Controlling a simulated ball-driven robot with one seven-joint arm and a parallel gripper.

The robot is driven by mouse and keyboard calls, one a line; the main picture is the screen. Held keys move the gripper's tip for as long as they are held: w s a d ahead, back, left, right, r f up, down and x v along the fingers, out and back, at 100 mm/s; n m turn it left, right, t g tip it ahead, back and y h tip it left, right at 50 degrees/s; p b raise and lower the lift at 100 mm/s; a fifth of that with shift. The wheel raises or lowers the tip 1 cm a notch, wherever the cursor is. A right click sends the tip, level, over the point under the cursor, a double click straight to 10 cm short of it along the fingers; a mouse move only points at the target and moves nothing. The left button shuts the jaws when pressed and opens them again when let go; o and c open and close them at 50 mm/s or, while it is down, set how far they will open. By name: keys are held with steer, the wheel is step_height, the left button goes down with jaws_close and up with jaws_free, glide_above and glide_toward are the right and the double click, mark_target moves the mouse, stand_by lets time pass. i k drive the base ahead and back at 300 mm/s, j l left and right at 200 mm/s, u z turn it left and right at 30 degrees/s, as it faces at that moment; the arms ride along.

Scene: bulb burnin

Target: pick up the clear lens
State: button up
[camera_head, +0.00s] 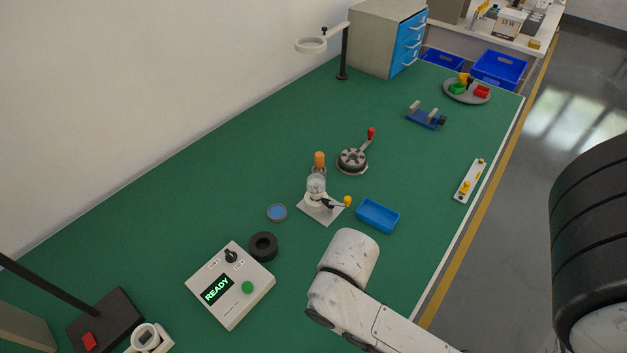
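A small round disc (277,212) with a dark rim and a blue-grey face lies flat on the green bench, left of the white fixture. A clear, glassy round piece (316,184) sits upright on the white fixture (320,211), in front of an orange-topped part (319,160). I cannot tell for certain which of these two is the clear lens. My white arm reaches in from the lower right, in front of the fixture. My gripper does not show.
A black ring (263,246) and a control box (230,285) reading READY stand nearby. A blue tray (378,215) lies right of the fixture, and a grey rotary piece with a red knob (352,160) stands behind. The bench's left-middle is clear.

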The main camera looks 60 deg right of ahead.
mark_target(315, 182)
steer(key=j+z, duration=0.35)
steer(key=j, duration=0.3)
steer(key=j+z, duration=0.4)
steer(key=j, duration=0.2)
steer(key=k+j+z, duration=0.1)
steer(key=j+z, duration=0.25)
steer(key=j, duration=0.3)
